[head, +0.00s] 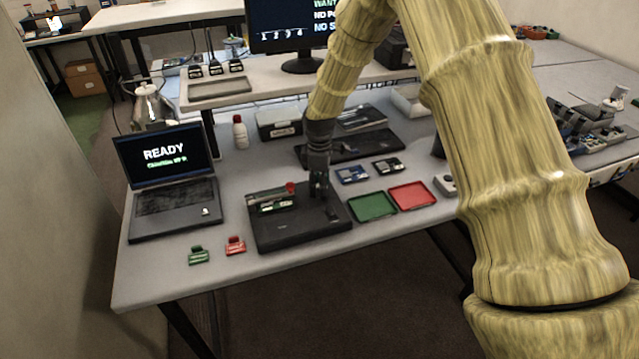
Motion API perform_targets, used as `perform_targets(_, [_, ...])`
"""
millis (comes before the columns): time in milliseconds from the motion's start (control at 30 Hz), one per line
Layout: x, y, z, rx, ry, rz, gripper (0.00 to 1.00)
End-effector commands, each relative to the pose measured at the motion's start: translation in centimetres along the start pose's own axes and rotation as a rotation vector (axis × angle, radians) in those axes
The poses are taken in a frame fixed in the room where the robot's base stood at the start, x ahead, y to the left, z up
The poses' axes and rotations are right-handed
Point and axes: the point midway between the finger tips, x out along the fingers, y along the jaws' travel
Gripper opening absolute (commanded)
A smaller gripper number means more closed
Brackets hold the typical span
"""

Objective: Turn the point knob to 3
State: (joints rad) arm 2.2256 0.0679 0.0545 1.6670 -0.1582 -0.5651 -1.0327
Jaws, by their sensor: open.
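A flat black device (275,232) lies on the table, with a lit panel (272,204) and a red cap (291,187) at its back. A small dark raised part (331,214) on its right side may be the point knob; its pointer and any numbers are too small to read. My gripper (318,192) points down over the right back part of the device, just behind that dark part. It looks open and empty; whether it touches the device I cannot tell.
A laptop (175,200) reading READY stands left. Green (198,255) and red (235,245) tags lie in front. Green (371,206) and red (412,196) trays and small cards (351,174) lie right.

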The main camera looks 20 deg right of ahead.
Motion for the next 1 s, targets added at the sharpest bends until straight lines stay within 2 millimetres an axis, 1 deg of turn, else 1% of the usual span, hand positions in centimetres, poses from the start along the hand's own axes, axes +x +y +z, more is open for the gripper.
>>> perform_targets(67, [-0.01,0.0,0.0,0.0,0.0,0.0,0.46])
perform_targets(100, [-0.01,0.0,0.0,0.0,0.0,0.0,0.39])
perform_targets(167, [-0.02,0.0,-0.01,0.0,0.0,0.0,0.28])
perform_targets(300, [-0.03,0.0,-0.01,0.0,0.0,0.0,0.02])
perform_targets(333, [-0.03,0.0,0.0,0.0,0.0,0.0,0.0])
perform_targets(667, [-0.02,0.0,-0.01,0.032,0.0,0.0,0.0])
perform_targets(867, [-0.01,0.04,0.0,0.132,0.0,0.001,0.0])
perform_targets(1000, [0.0,0.04,-0.02,0.243,-0.001,0.001,0.0])
